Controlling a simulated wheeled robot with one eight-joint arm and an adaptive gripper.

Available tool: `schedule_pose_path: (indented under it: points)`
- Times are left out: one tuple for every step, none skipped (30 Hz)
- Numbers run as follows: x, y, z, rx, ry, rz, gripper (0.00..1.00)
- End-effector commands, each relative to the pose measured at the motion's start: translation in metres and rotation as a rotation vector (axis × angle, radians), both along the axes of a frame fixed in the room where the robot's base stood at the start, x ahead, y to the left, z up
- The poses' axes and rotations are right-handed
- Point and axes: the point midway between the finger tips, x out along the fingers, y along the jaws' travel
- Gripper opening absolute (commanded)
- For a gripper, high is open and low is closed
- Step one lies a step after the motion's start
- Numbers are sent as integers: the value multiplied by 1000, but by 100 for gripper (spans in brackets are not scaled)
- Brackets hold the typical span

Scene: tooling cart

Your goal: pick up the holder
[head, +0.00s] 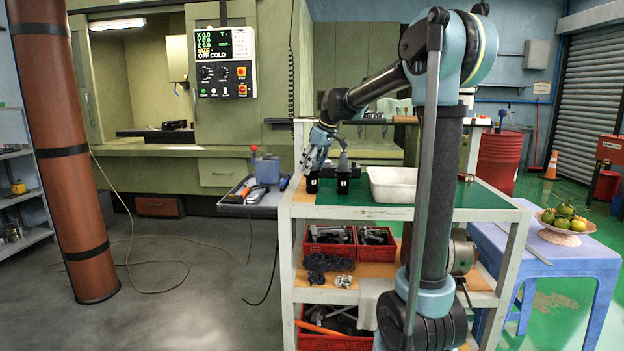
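A tool holder (342,174) with a dark base and a grey tapered top stands upright on the green top of the tooling cart (450,196). A second dark holder (312,183) stands just left of it, near the cart's left edge. My gripper (312,164) points down right above this left holder, and its fingers hide the holder's upper part. It is too small in the picture to tell whether the fingers touch the holder or how far apart they are.
A white tray (391,197) lies right of the holders. More holders stand in a rack (372,118) behind. A side tray (248,211) with tools juts out left. Red bins (328,249) fill the lower shelves. A blue table (560,262) with a fruit bowl (566,238) stands right.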

Motion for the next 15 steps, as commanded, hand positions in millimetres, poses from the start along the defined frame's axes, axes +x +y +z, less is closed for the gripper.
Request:
schedule_pose_path:
  points:
    - [0, 0, 0, -1, -1, 0, 31]
    - [0, 0, 0, -1, -1, 0, 24]
    - [0, 0, 0, -1, -1, 0, 15]
    - [0, 0, 0, -1, -1, 0, 9]
    - [0, 0, 1, 0, -1, 0, 3]
    - [0, 0, 1, 0, -1, 0, 3]
    - [0, 0, 1, 0, -1, 0, 3]
    - [0, 0, 1, 0, -1, 0, 3]
    - [0, 0, 1, 0, -1, 0, 3]
    - [0, 0, 1, 0, -1, 0, 3]
    - [0, 0, 1, 0, -1, 0, 3]
    - [0, 0, 2, -1, -1, 0, 3]
    - [0, 0, 3, 0, -1, 0, 3]
    - [0, 0, 5, 0, -1, 0, 3]
    - [0, 0, 8, 0, -1, 0, 3]
